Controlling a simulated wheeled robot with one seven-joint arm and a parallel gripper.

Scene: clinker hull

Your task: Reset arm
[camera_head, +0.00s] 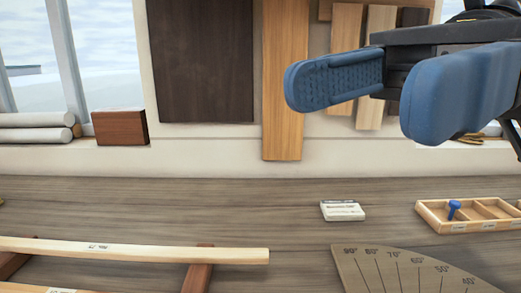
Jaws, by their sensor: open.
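My gripper (348,97) is at the upper right of the head view, raised in front of the wall and above the bench. Its two blue fingers are spread apart with nothing between them. The arm comes in from the right edge, and most of it is outside the picture.
A wooden bench (150,200) spans the view. On it are a pale plank (130,250) on dark supports, a small white box (342,210), a divided wooden tray (437,216) with a blue item (454,209), and an angle-marked board (400,272). Boards hang behind my gripper.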

